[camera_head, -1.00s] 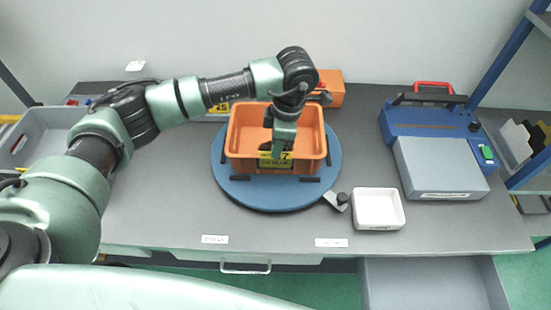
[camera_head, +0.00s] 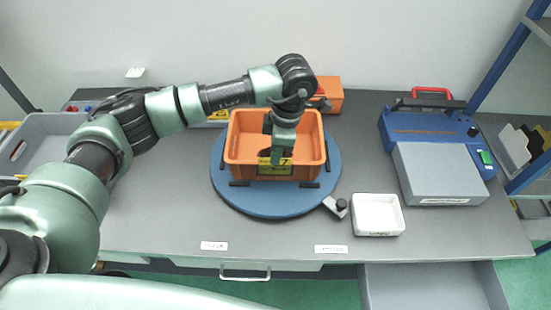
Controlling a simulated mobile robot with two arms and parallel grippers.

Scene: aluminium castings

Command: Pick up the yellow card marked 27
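The yellow card (camera_head: 268,171) is on the front wall of the orange bin (camera_head: 308,166). A dark 7 shows at its upper right; the digit before it is hidden or too small to read. My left gripper (camera_head: 277,158) points down at the bin's front, its tip overlapping the card's upper edge. I cannot tell whether its fingers touch or hold the card, or how far apart they are. My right gripper is not in view.
A white tray (camera_head: 377,232) is at the right front, a blue machine (camera_head: 430,125) further right. A grey crate (camera_head: 45,150) is at left. An open drawer (camera_head: 430,285) juts out below.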

